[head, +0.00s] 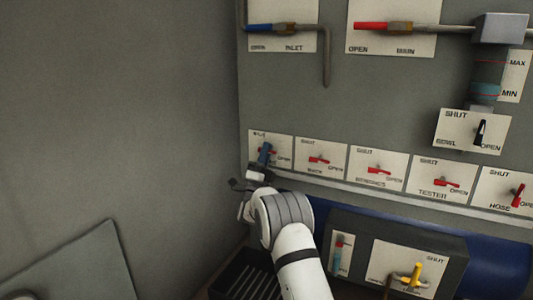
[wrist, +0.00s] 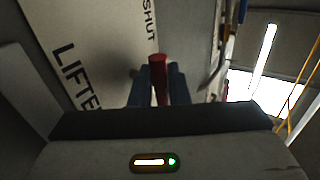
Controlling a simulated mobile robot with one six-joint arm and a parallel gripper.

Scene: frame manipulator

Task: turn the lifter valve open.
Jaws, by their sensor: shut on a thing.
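The lifter valve's red handle (wrist: 158,78) stands between the two blue fingers of my gripper (wrist: 158,92) in the wrist view. The gripper is shut on it. Its white label plate (wrist: 100,45) reads LIFTER and SHUT there. In the head view the plate (head: 285,142) is the leftmost of a row, with OPEN at its right side. My gripper (head: 264,154) covers most of the handle there, and only bits of red show beside the fingers. The handle's exact angle cannot be told.
To the right in the row are more plates with red handles, including the tester valve (head: 446,184) and hose valve (head: 517,195). A ledge (head: 400,198) runs below them. A grey box with a yellow handle (head: 414,275) stands lower right. A bare wall (head: 120,110) is at left.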

